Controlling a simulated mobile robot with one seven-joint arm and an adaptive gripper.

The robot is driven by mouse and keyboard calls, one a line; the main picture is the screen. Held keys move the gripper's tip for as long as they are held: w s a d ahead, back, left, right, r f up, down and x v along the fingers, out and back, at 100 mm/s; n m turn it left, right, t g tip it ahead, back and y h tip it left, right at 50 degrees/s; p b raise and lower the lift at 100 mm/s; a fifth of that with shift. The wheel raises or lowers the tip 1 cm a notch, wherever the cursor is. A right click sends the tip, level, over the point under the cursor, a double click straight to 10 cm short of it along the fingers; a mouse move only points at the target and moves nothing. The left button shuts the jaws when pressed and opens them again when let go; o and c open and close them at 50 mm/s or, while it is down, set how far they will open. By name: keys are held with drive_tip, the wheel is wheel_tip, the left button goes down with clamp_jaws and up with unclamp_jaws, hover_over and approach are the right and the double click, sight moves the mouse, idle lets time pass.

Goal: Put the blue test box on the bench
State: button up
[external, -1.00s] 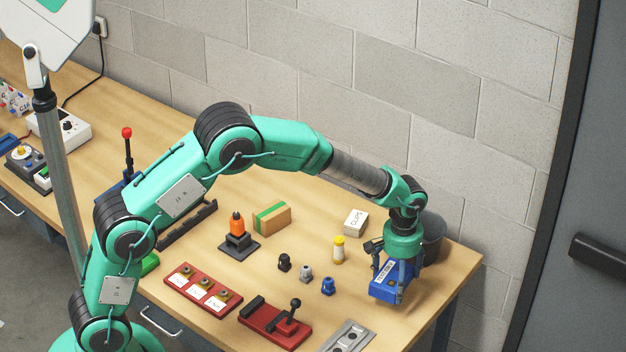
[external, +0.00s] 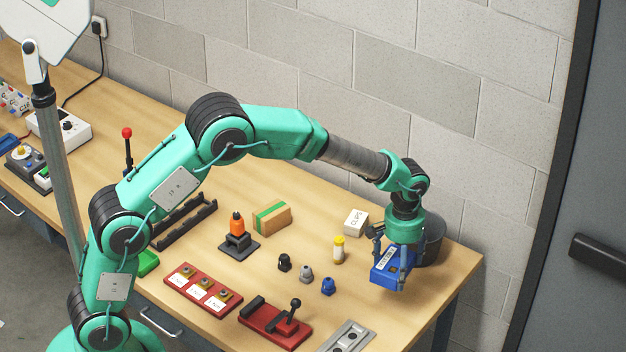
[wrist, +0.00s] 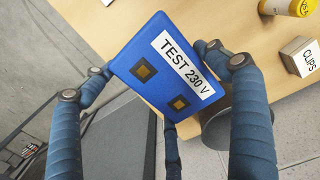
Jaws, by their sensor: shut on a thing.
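The blue test box (external: 389,270) is between the fingers of my gripper (external: 399,257), near the right end of the wooden bench (external: 452,266). In the wrist view, the box (wrist: 150,65) has a white "TEST 230 V" label and two brass-and-black square fittings on the face toward me. My fingers show on either side of it and are shut on it. The external view does not clearly show whether the underside of the box touches the bench top or hangs just above it.
A dark round container (external: 434,243) stands close right of the gripper. A grey metal plate (external: 348,338) lies at the front. Bare wood shows between the plate and the box.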

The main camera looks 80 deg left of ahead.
idle(0.5)
wheel_tip(320, 180, up, 6)
drive_tip(key=shift+f, duration=0.1)
drive_tip(key=s+a+n+p, duration=0.2)
drive_tip(key=s+a+p, duration=0.15)
drive_tip(key=a, duration=0.85)
drive_tip(key=s+a+r+n+p, duration=0.15)
drive_tip(key=s+a, duration=0.25)
drive_tip(key=a, duration=0.7)
drive_tip(key=s+a+f+n+p, duration=0.1)
drive_tip(key=s+a+n+p, duration=0.2)
drive_tip(key=a, duration=0.9)
drive_tip(key=s+a+n+p, duration=0.6)
drive_tip(key=s+a+p, duration=0.1)
drive_tip(key=s+a, duration=1.95)
drive_tip(key=shift+s+a+f, duration=0.1)
drive_tip(key=shift+f, duration=0.9)
drive_tip(key=shift+s+a+f, duration=0.1)
drive_tip(key=shift+s+f, duration=0.05)
drive_tip(key=shift+f, duration=0.8)
drive_tip(key=shift+s+a+f, duration=0.1)
drive_tip(key=shift+f, duration=0.9)
drive_tip(key=shift+f+m, duration=0.1)
drive_tip(key=shift+m, duration=0.15)
